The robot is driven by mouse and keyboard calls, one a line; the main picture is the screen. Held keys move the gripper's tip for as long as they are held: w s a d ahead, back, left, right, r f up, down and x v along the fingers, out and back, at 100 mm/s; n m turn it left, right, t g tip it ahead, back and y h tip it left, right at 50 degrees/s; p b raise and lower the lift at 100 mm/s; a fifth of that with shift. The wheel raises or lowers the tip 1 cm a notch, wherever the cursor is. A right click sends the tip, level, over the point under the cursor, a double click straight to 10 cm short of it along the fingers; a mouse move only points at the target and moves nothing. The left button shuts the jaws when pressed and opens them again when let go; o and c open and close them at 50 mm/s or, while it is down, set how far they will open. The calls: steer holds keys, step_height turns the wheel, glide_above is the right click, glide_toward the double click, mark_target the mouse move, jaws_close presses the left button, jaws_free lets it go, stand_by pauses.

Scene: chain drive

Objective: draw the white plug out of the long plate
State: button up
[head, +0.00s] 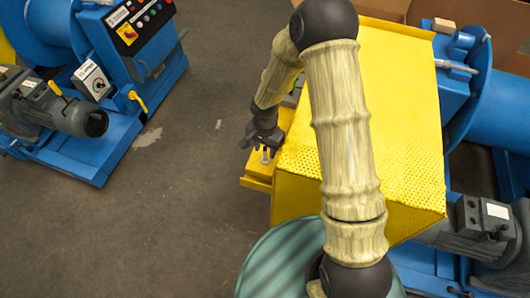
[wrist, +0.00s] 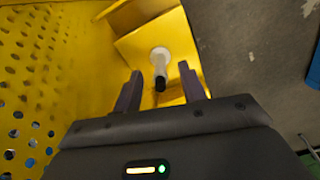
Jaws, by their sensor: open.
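The white plug (wrist: 160,57) stands out of the yellow long plate (wrist: 150,42) in the wrist view, its dark end toward my gripper. My gripper (wrist: 161,82) is open, with one finger on each side of the plug's dark end in the picture. No contact shows, and I cannot tell the exact depth between them. In the head view the plug (head: 265,156) is a small pale spot on the plate (head: 257,184), just below my gripper (head: 258,146). My arm and the yellow guard hide part of the plate there.
A perforated yellow guard (head: 390,130) stands right beside the plate, and it fills the left of the wrist view (wrist: 50,60). A blue machine with a control panel (head: 138,25) is at the upper left. Bare grey floor (head: 150,200) lies left of the plate.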

steer(key=shift+f, duration=1.5)
jaws_close()
steer(key=shift+r+p, duration=3.35)
steer(key=shift+r, duration=1.2)
